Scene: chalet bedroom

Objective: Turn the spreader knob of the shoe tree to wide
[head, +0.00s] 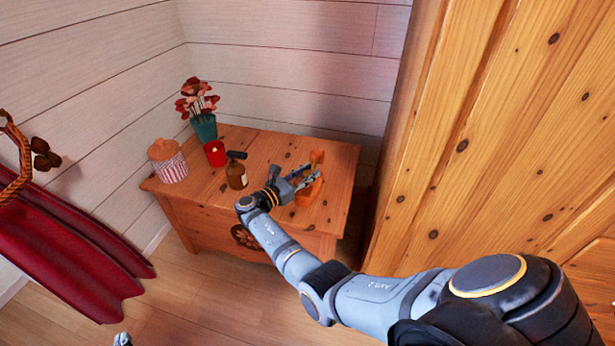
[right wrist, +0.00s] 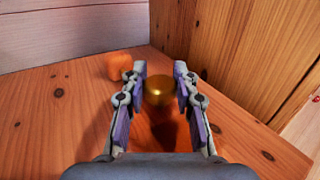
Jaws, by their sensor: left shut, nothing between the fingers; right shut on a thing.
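The shoe tree (head: 317,158) is an orange wooden piece on top of the wooden chest, near its right end. My right gripper (head: 306,180) reaches over the chest and partly hides it. In the right wrist view, a round brass knob (right wrist: 158,88) sits between the fingertips of my right gripper (right wrist: 160,82), which is shut on it. An orange wooden part (right wrist: 119,66) of the shoe tree shows behind the left finger. The knob's setting cannot be read. Only a small tip of my left gripper (head: 122,339) shows at the bottom edge; it is shut and empty, far from the chest.
On the chest (head: 255,143) stand a brown bottle (head: 236,175), a red candle cup (head: 215,153), a teal flower vase (head: 204,128) and a striped jar (head: 167,162). A tall wooden wardrobe (head: 480,150) rises close on the right. Dark red sled-like boards (head: 60,240) lie at left.

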